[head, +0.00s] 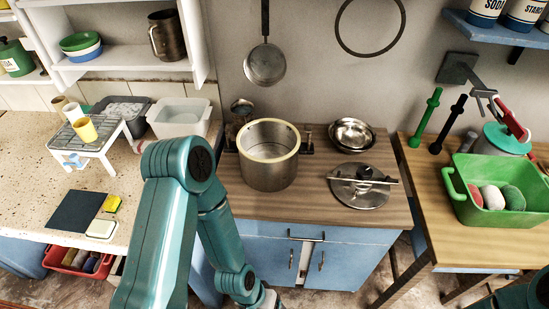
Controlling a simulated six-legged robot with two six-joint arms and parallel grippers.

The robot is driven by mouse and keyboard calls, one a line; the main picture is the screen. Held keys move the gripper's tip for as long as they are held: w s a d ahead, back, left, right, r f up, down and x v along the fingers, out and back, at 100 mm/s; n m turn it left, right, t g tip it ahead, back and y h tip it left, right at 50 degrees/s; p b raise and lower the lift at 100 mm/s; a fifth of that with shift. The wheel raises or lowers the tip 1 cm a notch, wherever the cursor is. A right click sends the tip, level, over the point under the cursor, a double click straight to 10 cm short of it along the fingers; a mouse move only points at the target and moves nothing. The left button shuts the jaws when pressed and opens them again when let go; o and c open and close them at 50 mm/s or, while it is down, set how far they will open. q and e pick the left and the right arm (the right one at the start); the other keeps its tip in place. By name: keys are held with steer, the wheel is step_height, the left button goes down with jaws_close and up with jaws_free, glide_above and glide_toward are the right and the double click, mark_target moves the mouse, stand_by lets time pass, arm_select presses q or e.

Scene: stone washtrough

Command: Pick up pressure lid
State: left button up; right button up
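The pressure lid (372,197) is a round, shiny metal disc with a dark knob and a bar across its top. It lies flat on the wooden counter (320,211), to the right of the open metal pressure pot (269,172). The lid and pot are apart. My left arm rises in front of the counter on the left and bends down past the bottom edge; its gripper is out of view. Only a bit of my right arm shows at the bottom right corner, and its gripper is out of view.
Steel bowls (352,134) sit just behind the lid. A green basin (489,215) stands on the right-hand table (455,237), across a gap. Blue cupboard doors (335,262) are below the counter. The counter in front of the lid is clear.

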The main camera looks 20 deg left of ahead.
stand_by(0.3)
steer(key=o, duration=0.6)
arm_select(q)
steer(key=c, duration=0.6)
arm_select(e)
steer(key=c, duration=1)
arm_select(q)
steer(key=shift+d, duration=0.15)
arm_select(e)
steer(key=shift+d, duration=0.15)
steer(key=shift+c, duration=0.2)
